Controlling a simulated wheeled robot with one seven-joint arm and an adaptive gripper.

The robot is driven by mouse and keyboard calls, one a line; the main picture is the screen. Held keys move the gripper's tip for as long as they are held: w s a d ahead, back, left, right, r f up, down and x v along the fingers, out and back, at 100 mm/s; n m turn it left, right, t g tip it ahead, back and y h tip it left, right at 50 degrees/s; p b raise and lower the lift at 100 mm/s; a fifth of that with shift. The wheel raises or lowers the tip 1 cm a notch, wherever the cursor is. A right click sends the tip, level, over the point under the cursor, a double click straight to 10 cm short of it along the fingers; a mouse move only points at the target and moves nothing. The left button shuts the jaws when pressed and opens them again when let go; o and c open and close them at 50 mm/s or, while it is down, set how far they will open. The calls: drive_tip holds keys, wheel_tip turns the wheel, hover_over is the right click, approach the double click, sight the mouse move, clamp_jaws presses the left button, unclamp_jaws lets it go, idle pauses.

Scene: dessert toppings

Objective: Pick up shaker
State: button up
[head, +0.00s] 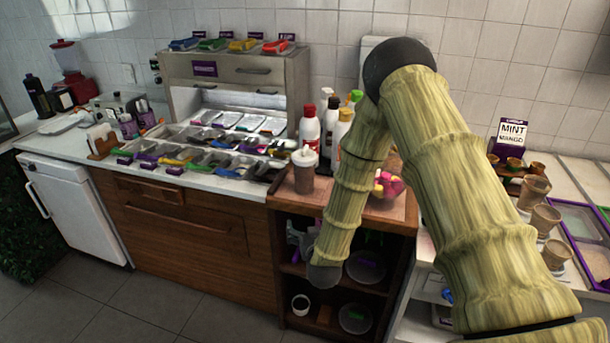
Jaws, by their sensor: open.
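A brown, see-through shaker with a white lid (304,172) stands upright on the wooden top of the small open cabinet, near its left front edge. It is the likeliest shaker in view; other bottles stand behind it. My arm comes from the lower right, bends at a dark joint and comes down in front of the cabinet, just right of the shaker. The arm's lower end is a dark rounded joint in front of the shelves. I cannot make out my gripper or its fingers. Nothing visible touches the shaker.
White bottles with red and black caps (309,128) stand behind the shaker. A pink bowl (388,185) is partly behind my arm. Topping trays (205,150) fill the counter to the left. The cabinet shelves hold a white cup (301,305) and dishes. The floor (165,305) is clear.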

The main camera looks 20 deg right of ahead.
sight(305, 178)
drive_tip(key=w+d+r+t, duration=0.1)
drive_tip(key=w+r, duration=0.2)
drive_tip(key=w+r+t+h+p, duration=0.1)
drive_tip(key=w+r, duration=0.2)
drive_tip(key=w, duration=0.1)
drive_tip(key=w+d+r+m+h, duration=0.1)
drive_tip(key=w+r, duration=0.2)
drive_tip(key=shift+w+d+t, duration=0.2)
drive_tip(key=shift+d+t, duration=0.15)
drive_tip(key=shift+t, duration=0.05)
drive_tip(key=shift+r+p+x, duration=0.1)
drive_tip(key=shift+p+x, duration=0.7)
drive_tip(key=shift+x, duration=0.5)
drive_tip(key=shift+r+p+x, duration=0.15)
drive_tip(key=shift+p+x, duration=0.6)
drive_tip(key=shift+x, duration=0.55)
drive_tip(key=shift+w+f, duration=0.15)
drive_tip(key=shift+w, duration=0.2)
drive_tip(key=c, duration=1.4)
